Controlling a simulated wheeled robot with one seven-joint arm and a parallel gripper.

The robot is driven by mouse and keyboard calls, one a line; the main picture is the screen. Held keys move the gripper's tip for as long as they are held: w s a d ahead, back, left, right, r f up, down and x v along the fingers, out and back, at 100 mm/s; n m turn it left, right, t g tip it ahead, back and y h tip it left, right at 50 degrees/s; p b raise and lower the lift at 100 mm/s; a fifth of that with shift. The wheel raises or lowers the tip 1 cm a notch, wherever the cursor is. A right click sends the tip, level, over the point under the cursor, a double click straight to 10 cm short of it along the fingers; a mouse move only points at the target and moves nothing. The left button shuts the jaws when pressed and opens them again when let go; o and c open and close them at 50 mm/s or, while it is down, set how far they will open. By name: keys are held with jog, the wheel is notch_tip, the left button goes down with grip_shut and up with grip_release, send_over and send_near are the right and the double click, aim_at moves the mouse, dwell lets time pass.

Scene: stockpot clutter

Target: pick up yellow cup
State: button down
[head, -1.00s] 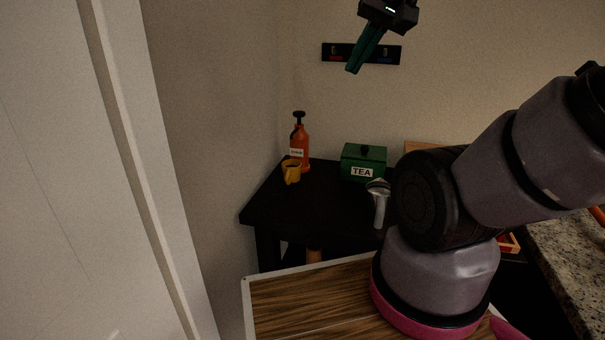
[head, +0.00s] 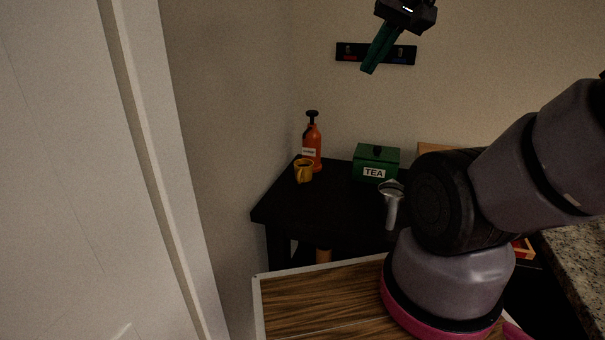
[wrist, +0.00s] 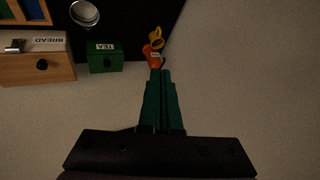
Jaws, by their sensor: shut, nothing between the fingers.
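The yellow cup (head: 303,171) stands near the back left of the black table (head: 325,212), just in front of an orange pump bottle (head: 312,146). In the wrist view the cup (wrist: 156,38) shows beyond the bottle (wrist: 152,54), past my fingertips. My gripper (head: 368,70) is high above the table, well apart from the cup and up to its right in the head view. Its green fingers (wrist: 161,72) are shut together with nothing between them.
A green TEA box (head: 376,163) and a metallic scoop-like object (head: 391,203) stand right of the cup. A wooden BREAD box (wrist: 38,67) shows in the wrist view. A black wall rack (head: 350,53) hangs behind my gripper. A white door (head: 70,180) is at left.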

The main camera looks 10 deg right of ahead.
jog(key=c, duration=0.7)
grip_release()
jog(key=shift+w+a+f, duration=0.1)
jog(key=shift+w+f, duration=0.05)
jog(key=o, duration=0.5)
jog(key=shift+w+a+f+g, duration=0.25)
jog(key=shift+w+f+g, duration=0.1)
jog(key=shift+w+g, duration=0.1)
jog(key=w+f+m, duration=0.1)
jog(key=w+a+f+g+y, duration=0.1)
jog(key=w+f, duration=0.1)
jog(key=w+a+f+m+g+y, duration=0.1)
jog(key=w, duration=0.1)
jog(key=shift+a+f+m, duration=0.15)
jog(key=shift+f+m, duration=0.05)
jog(key=shift+m, duration=0.1)
jog(key=m+t+y, duration=0.4)
jog(key=m+y, duration=0.3)
jog(key=m, duration=1.1)
send_over(302, 174)
jog(key=s+d, duration=0.3)
jog(key=d, duration=0.6)
jog(key=f, duration=2.8)
jog(key=shift+w+a, duration=0.15)
jog(key=shift+a, duration=0.05)
jog(key=x, duration=0.7)
jog(key=f+x, duration=0.1)
jog(key=x, duration=0.2)
jog(key=shift+w+f, duration=0.1)
